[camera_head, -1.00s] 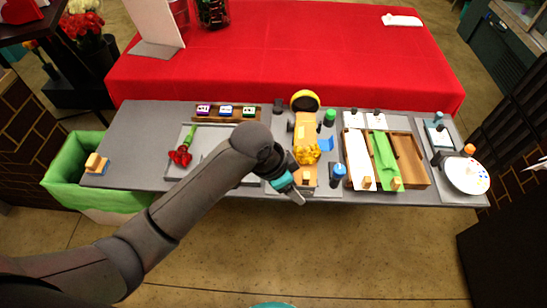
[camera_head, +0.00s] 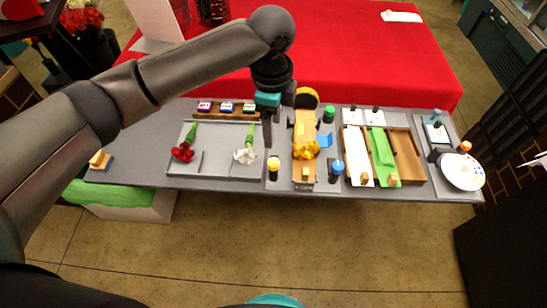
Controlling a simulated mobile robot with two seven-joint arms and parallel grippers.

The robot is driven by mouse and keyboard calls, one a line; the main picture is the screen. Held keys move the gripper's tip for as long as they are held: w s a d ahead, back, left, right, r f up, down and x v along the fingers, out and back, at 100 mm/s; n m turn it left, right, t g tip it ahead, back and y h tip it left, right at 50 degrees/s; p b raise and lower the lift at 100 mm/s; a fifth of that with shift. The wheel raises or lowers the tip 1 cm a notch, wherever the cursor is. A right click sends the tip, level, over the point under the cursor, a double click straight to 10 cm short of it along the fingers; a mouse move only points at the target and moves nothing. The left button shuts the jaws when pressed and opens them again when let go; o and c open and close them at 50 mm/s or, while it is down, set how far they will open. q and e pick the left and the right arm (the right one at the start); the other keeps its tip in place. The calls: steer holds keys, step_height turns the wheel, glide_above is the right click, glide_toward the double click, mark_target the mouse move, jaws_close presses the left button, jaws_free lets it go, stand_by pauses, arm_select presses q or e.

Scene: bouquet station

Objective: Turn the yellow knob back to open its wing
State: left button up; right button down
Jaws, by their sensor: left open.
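The yellow knob (camera_head: 273,164) sits on a dark post at the front left of the wrapping station (camera_head: 306,172). Its wing cannot be clearly made out. My left gripper (camera_head: 268,140) points down just behind the knob, with a small gap in the picture. Its jaws are open, with nothing seen between them. Yellow flowers (camera_head: 305,149) lie on the tan paper in the middle of the station. My right gripper is out of view.
A grey tray (camera_head: 217,167) at left holds red flowers (camera_head: 182,152) and a white flower (camera_head: 245,155). A wooden rack (camera_head: 419,155) with paper sheets stands right of the station. A white round plate (camera_head: 462,172) is at the far right.

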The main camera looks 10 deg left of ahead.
mark_target(274, 162)
arm_select(q)
steer(key=f, duration=0.4)
steer(key=f+b, duration=0.1)
steer(key=f, duration=0.8)
steer(key=shift+w+f, duration=0.25)
steer(key=shift+f, duration=0.15)
jaws_close()
